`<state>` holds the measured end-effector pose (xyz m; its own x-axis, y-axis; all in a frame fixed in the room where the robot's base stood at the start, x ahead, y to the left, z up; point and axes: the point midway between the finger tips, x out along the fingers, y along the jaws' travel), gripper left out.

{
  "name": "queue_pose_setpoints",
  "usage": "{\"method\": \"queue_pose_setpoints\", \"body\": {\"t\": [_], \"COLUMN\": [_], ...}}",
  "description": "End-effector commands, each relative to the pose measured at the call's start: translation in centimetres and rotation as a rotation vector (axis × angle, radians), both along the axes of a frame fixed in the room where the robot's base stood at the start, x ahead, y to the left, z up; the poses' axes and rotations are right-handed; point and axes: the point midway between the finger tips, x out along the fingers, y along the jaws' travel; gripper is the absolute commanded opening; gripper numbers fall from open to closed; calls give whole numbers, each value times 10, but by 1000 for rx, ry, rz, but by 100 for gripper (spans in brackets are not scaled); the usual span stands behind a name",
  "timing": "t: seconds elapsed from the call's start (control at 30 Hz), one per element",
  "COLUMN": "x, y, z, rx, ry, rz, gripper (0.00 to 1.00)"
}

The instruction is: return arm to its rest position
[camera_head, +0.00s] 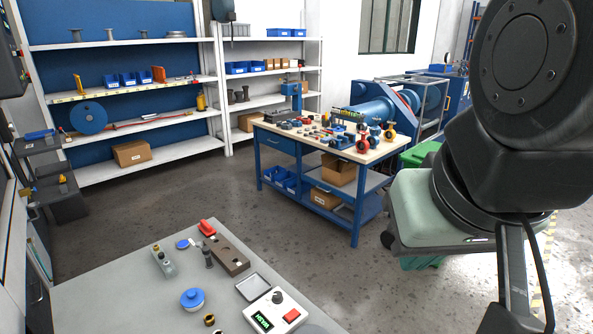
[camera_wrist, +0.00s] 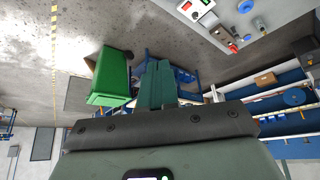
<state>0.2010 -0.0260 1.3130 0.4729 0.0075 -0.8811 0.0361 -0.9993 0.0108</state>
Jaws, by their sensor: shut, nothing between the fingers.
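My gripper (camera_head: 421,263) hangs at the right in the head view, beyond the right side of the grey table, with its pale green body above and its fingers pointing down. In the wrist view my gripper's dark green fingers (camera_wrist: 157,68) are together, with nothing seen between them. No object touches them. On the grey table (camera_head: 110,290) are a red-handled part (camera_head: 207,228), a blue-topped round part (camera_head: 192,299) and a white control box (camera_head: 277,311) with a green display and red button. The table's corner and control box also show upside down in the wrist view (camera_wrist: 200,10).
A blue-framed workbench (camera_head: 290,136) with tools stands behind. A green bin (camera_head: 420,153) is beyond my arm, and it shows in the wrist view (camera_wrist: 108,80). White shelves (camera_head: 140,165) line the back. Speckled floor (camera_head: 285,230) lies open between the grey table and workbench.

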Motion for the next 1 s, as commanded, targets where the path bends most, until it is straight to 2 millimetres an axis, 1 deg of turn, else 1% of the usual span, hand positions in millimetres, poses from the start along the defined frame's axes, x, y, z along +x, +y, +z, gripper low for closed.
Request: {"method": "queue_pose_setpoints", "body": {"t": [0.9, 0.97, 1.0], "x": [0, 1, 3], "y": [0, 0, 1], "z": [0, 0, 1], "rx": [0, 0, 4], "ry": [0, 1, 3], "rz": [1, 0, -3], "gripper": [0, 9, 15]}}
